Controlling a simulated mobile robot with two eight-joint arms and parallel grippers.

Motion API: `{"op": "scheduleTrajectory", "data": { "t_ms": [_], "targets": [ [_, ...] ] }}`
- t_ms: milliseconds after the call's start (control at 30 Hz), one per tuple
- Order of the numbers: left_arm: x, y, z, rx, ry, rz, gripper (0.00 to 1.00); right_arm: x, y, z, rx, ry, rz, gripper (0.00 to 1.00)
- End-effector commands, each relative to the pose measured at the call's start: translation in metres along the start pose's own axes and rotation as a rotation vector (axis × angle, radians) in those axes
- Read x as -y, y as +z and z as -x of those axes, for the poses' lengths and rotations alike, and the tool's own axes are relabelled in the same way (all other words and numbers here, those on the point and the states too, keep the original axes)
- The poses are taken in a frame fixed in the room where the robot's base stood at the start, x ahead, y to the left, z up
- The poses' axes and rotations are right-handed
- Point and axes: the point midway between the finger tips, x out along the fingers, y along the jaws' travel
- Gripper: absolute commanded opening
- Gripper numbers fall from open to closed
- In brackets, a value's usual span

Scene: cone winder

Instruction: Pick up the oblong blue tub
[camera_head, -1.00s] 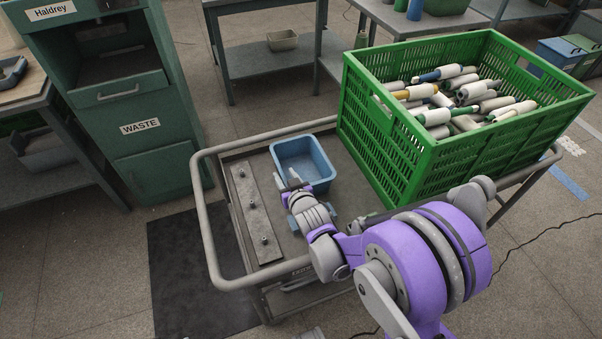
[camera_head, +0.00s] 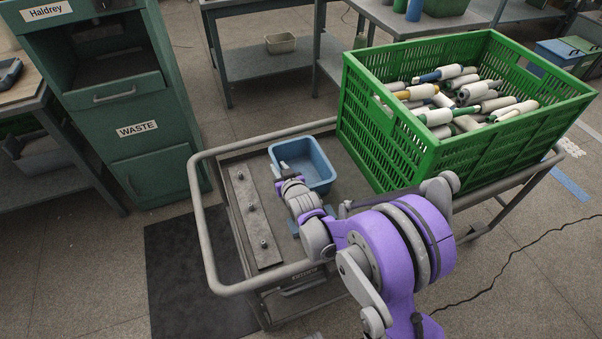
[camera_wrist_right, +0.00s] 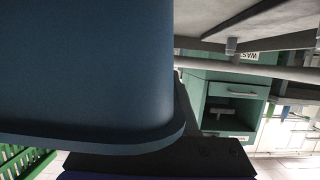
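The oblong blue tub (camera_head: 318,168) stands upright on the cart's deck, open at the top, and looks empty. My right gripper (camera_head: 287,174) is at the tub's near left side, by its rim. The arm's wrist hides part of the near wall. In the right wrist view the tub's blue wall (camera_wrist_right: 85,70) and rim fill the upper left, very close. A dark gripper part (camera_wrist_right: 160,165) lies along the rim below. Whether the fingers are closed on the wall cannot be seen. My left gripper is not in view.
The cart's tubular rail (camera_head: 205,225) surrounds the deck. A grey strip with pegs (camera_head: 252,220) lies left of the tub. A green crate (camera_head: 440,160) of yarn cones stands close on the right. The green waste cabinet (camera_head: 150,160) is behind left.

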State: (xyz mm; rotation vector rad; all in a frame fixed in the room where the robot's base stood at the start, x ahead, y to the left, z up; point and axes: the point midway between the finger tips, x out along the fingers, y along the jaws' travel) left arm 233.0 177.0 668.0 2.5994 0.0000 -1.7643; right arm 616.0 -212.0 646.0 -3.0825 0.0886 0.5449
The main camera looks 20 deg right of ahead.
Motion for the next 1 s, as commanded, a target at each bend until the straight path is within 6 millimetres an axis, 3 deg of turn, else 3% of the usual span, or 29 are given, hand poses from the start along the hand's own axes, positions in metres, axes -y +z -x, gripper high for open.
{"op": "scheduleTrajectory", "data": {
  "t_ms": [33, 133, 1000],
  "targets": [
    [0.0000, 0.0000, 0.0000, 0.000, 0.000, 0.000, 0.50, 0.0000, 0.0000, 0.0001, 0.000, 0.000, 0.000, 0.15],
    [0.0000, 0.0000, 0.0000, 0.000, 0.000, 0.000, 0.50, 0.0000, 0.0001, 0.0002, 0.000, 0.000, 0.000, 0.00],
    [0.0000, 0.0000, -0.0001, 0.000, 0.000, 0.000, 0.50, 0.0002, 0.0004, 0.0001, 0.001, 0.000, -0.002, 0.00]
  ]
}}
